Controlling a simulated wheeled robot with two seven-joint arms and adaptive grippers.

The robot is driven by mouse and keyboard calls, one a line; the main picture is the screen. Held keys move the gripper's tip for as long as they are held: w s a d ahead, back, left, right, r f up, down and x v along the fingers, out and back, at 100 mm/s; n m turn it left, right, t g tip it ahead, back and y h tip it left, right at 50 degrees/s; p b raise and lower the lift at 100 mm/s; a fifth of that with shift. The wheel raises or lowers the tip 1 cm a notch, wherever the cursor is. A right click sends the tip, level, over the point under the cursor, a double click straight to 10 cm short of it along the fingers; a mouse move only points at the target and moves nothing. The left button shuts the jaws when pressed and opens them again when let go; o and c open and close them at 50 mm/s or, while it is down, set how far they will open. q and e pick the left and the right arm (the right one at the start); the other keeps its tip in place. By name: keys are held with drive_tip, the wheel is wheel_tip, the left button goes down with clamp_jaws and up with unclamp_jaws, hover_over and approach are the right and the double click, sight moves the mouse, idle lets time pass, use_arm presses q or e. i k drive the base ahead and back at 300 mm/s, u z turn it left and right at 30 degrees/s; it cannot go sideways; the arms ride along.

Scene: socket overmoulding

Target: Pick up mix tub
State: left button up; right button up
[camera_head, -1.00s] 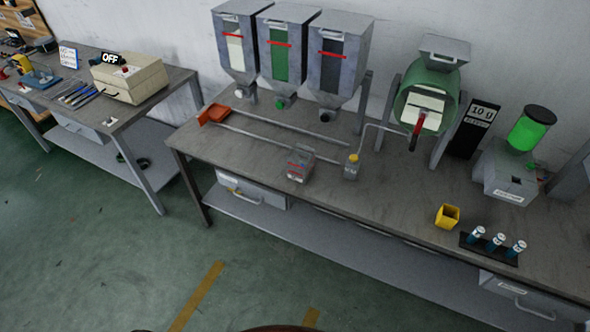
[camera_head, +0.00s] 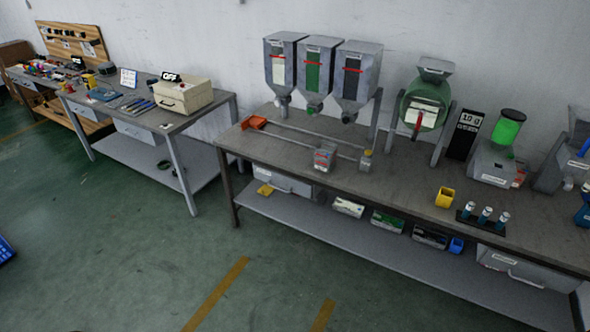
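A small grey open tub (camera_head: 324,157) with red markings, which looks like the mix tub, stands upright on the long workbench (camera_head: 330,198) near its front edge. It sits by the rails (camera_head: 300,133) in front of the hoppers. Nothing is touching it from my side. A yellow cup (camera_head: 445,197) stands further right on the same bench. Neither of my grippers shows in the view.
Three hoppers (camera_head: 317,70) and a green drum mixer (camera_head: 424,103) stand along the bench's back. A vial rack (camera_head: 482,218) is at the right. The floor in front is clear.

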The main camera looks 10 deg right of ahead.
sight(325, 157)
drive_tip(key=u, duration=0.55)
drive_tip(key=i, duration=0.75)
drive_tip(key=u, duration=0.45)
